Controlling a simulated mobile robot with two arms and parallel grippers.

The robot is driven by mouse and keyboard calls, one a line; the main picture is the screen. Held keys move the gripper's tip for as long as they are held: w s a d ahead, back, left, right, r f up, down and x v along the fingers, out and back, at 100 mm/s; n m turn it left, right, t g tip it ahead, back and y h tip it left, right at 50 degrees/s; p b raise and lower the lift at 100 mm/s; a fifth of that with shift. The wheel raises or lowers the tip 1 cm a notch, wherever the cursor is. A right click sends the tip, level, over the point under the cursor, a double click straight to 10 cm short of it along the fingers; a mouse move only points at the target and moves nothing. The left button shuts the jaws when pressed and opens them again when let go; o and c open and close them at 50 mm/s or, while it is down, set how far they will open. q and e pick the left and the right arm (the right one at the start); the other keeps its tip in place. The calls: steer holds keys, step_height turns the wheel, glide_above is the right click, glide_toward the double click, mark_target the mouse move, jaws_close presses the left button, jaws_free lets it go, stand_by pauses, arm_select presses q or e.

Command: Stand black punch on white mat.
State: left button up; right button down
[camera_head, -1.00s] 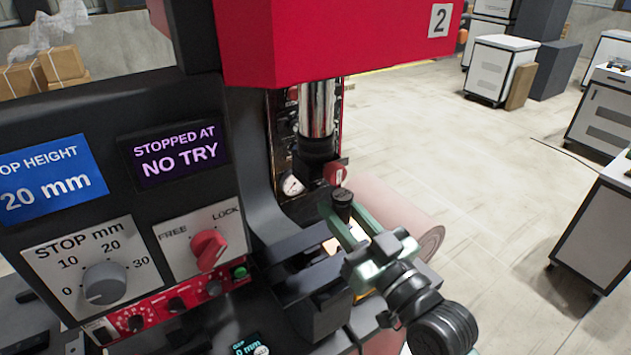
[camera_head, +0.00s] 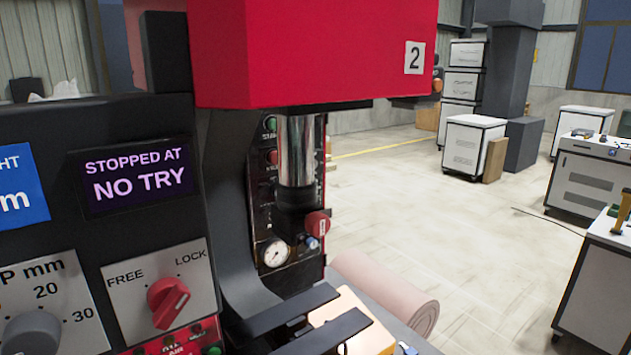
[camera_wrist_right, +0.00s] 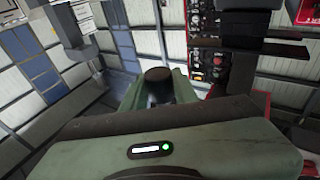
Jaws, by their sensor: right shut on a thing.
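In the right wrist view, my right gripper (camera_wrist_right: 158,88) is shut on the black punch (camera_wrist_right: 157,75), a short dark cylinder whose round end shows between the two green fingers. The lower part of the punch is hidden by the gripper. Neither gripper shows in the head view now, and my left gripper is in no view. I cannot make out the white mat in any current frame.
In the head view, a red press head (camera_head: 320,50) carries a chrome ram (camera_head: 297,150) with a black end, above dark bars (camera_head: 290,315) and a pale lit surface (camera_head: 350,305). A control panel (camera_head: 100,230) reads "STOPPED AT NO TRY". A pinkish roll (camera_head: 390,290) lies behind.

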steer(key=shift+s+d+f+h, duration=0.35)
steer(key=shift+s+d+h, duration=0.05)
steer(key=shift+s, duration=0.1)
steer(key=shift+w+a+r, duration=0.1)
